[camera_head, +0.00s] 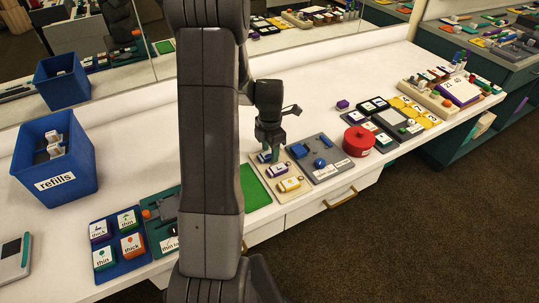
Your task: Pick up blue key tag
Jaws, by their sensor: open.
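A beige tray (295,196) on the white counter holds several small key tags. A blue key tag (264,157) lies at its far end, partly hidden by my gripper. A purple tag (277,169) and a yellow tag (289,184) lie nearer the front edge of the same tray. My gripper (269,155) points down over the far end of the tray, at the blue tag. Its jaws are open. I cannot tell whether the fingers touch the tag.
A grey tray (323,172) with blue pieces and a round red container (357,141) stand to the right. A green mat (252,189) lies to the left. A blue refills bin (51,190) stands far left. A mirror (250,50) backs the counter.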

